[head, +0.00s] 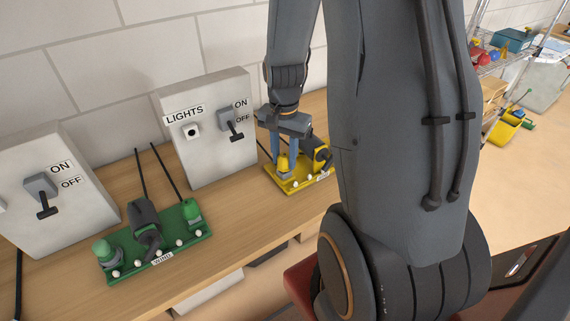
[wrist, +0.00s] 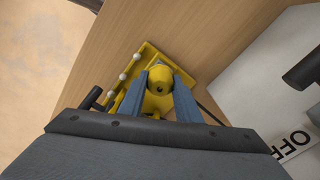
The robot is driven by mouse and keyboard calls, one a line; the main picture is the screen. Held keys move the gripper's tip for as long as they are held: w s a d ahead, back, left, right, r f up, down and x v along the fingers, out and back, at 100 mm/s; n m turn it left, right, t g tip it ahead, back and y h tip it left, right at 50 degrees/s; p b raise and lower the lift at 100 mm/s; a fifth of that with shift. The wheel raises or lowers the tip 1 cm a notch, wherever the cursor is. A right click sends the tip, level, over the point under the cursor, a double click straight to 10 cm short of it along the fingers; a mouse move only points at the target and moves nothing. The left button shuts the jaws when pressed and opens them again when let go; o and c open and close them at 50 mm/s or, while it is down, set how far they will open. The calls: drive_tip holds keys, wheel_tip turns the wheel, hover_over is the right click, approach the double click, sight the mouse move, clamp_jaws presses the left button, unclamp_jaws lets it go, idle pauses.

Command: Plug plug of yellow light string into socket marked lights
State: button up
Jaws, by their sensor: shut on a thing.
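The yellow plug (head: 283,162) stands at the left end of a yellow tray (head: 286,187) on the bench, right of the LIGHTS box. My gripper (head: 284,172) points down with its two blue-grey fingers shut around the plug. The wrist view shows the plug (wrist: 160,79) between the fingertips (wrist: 159,83), still at the tray. I cannot tell whether it is lifted clear. The plug's cord is mostly hidden.
The LIGHTS box switch (head: 231,124) has its lever down by OFF. A second box (head: 50,190) with a similar switch stands at left. A green tray (head: 160,262) with green plugs and a dark item lies before the boxes. Bare bench (head: 240,205) lies between the trays.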

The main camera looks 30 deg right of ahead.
drive_tip(key=shift+r+p, duration=1)
drive_tip(key=shift+r, duration=0.3)
